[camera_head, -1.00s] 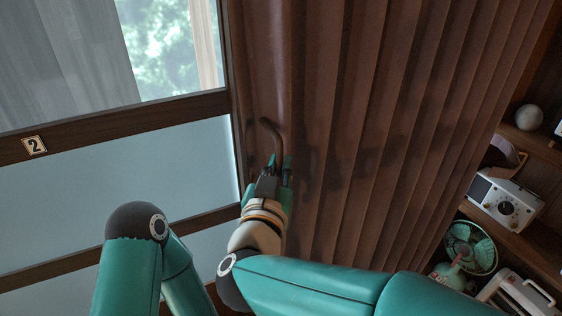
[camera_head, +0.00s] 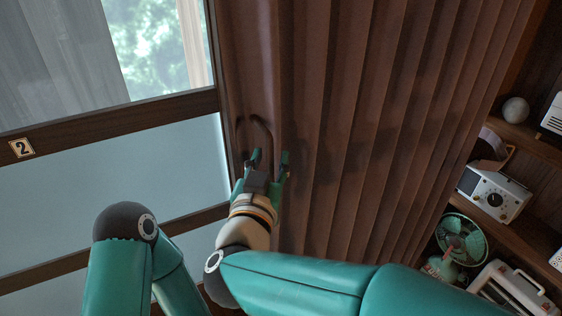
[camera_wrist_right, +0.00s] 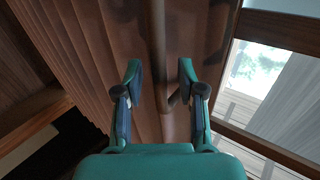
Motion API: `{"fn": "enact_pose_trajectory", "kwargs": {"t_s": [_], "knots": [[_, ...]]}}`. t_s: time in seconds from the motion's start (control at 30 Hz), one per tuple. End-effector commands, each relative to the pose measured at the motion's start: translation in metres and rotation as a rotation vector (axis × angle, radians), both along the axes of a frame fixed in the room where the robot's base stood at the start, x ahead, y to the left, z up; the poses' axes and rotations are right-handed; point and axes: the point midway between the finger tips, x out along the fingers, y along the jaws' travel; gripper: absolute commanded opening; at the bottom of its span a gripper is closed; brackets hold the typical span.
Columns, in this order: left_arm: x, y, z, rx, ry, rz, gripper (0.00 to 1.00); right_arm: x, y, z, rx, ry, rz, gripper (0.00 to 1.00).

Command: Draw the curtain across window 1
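The brown pleated curtain (camera_head: 375,110) hangs in deep folds right of the window with plate 2 (camera_head: 22,147). A dark curved handle (camera_head: 262,128) stands out near its left edge. My right gripper (camera_head: 269,158) is just below the handle, with its fingers spread apart. In the right wrist view, my right gripper (camera_wrist_right: 160,80) is open. A brown bar (camera_wrist_right: 158,35) runs between and beyond its fingertips, and neither finger appears pressed on it. No plate 1 is visible. Only part of my left arm shows at lower left; its gripper is out of view.
A wooden shelf unit at right holds a pale ball (camera_head: 515,110), a white radio-like box (camera_head: 494,193) and a green fan (camera_head: 464,238). Dark wooden rails (camera_head: 110,110) cross the window at left, with frosted panes below.

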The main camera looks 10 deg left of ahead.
Motion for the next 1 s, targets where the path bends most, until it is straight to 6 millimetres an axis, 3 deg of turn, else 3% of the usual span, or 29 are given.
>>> {"fn": "enact_pose_trajectory", "kwargs": {"t_s": [0.03,0.5,0.9,1.0], "knots": [[0.000,0.000,0.000,0.000,0.000,0.000,0.00,-0.020,0.028,-0.008,-0.026,-0.001,0.054,0.39],[0.000,0.000,-0.001,0.000,0.001,0.000,0.00,-0.070,0.004,-0.003,-0.006,-0.002,0.014,0.39],[0.000,0.000,-0.001,0.000,0.001,0.000,0.00,-0.077,-0.003,-0.001,0.001,-0.001,0.001,0.39],[0.000,0.000,-0.001,0.000,0.001,0.000,0.15,-0.075,-0.004,-0.002,0.000,0.000,-0.002,0.39]]}}
